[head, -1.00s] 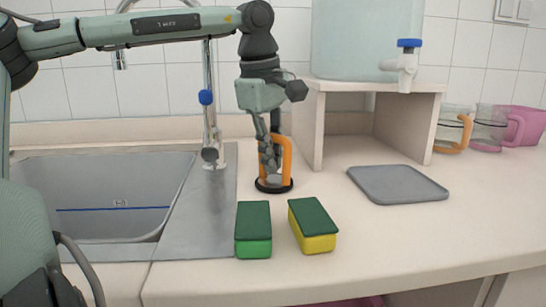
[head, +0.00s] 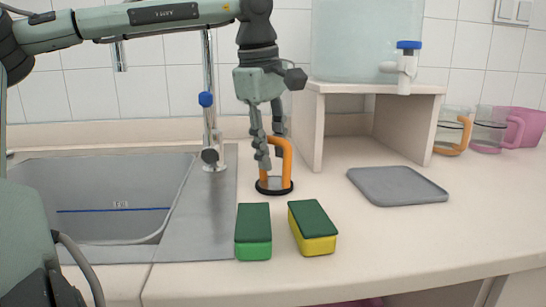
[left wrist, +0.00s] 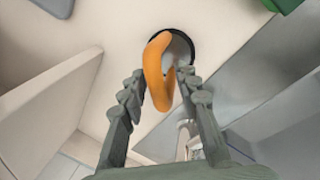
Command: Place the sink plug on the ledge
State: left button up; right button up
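The sink plug (head: 286,160) has an orange loop handle on a round black-rimmed base. It stands upright on the pale counter just right of the sink. In the left wrist view, the plug's orange handle (left wrist: 153,75) lies between and beyond the open fingertips of my left gripper (left wrist: 162,88), with gaps on both sides. The raised ledge (head: 130,141) runs along the tiled wall behind the sink. My right gripper is not in view.
The sink (head: 100,195) and faucet (head: 208,110) are at left. Green (head: 254,232) and yellow (head: 312,228) sponges lie in front of the plug. A shelf (head: 310,130) under a water tank and a grey mat (head: 397,185) are at right.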

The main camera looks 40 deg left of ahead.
pick_arm(q)
jog(key=p+v, duration=0.1)
jog(key=v, duration=0.9)
jog(key=shift+r, duration=0.15)
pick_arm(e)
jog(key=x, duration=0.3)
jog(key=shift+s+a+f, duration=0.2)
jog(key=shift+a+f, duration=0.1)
pick_arm(q)
jog(key=shift+d, duration=0.1)
